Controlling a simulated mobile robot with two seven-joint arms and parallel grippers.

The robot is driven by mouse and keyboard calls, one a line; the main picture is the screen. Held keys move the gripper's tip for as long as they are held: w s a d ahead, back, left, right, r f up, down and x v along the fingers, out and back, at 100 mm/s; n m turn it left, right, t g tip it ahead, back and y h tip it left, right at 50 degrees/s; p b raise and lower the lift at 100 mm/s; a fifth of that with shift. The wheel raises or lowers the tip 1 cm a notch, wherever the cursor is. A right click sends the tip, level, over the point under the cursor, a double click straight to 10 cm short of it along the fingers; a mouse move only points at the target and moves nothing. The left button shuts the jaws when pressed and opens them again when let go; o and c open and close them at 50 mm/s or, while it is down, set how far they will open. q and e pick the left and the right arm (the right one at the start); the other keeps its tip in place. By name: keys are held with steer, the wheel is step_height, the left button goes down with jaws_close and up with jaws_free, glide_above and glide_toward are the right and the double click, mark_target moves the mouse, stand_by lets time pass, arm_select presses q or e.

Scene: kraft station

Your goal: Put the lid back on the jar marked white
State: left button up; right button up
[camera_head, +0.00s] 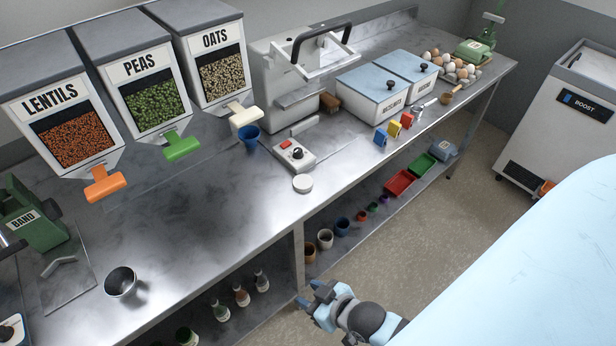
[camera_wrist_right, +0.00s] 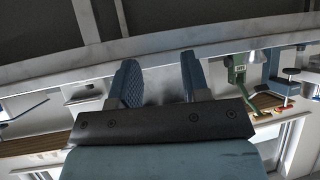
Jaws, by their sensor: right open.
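A small white round disc (camera_head: 302,184), which may be the lid, lies flat on the steel counter in front of a small box with a black knob. I cannot make out any jar marked white; no such marking is readable. Several small bottles or jars (camera_head: 241,295) stand on the lower shelf, too small to read. My right gripper (camera_head: 318,298) is open and empty, out in front of the counter and below its top. Its two fingers stand apart in the right wrist view (camera_wrist_right: 160,82). My left gripper is not in view.
The steel counter (camera_head: 190,250) has clear room in its middle. A metal cup (camera_head: 120,282) stands near the front left. Dispensers for lentils (camera_head: 68,140), peas (camera_head: 150,105) and oats (camera_head: 222,75) line the back. The lower shelf holds cups and a red tray (camera_head: 399,184).

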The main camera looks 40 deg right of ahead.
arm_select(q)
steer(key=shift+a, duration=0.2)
arm_select(e)
steer(key=shift+a, duration=0.2)
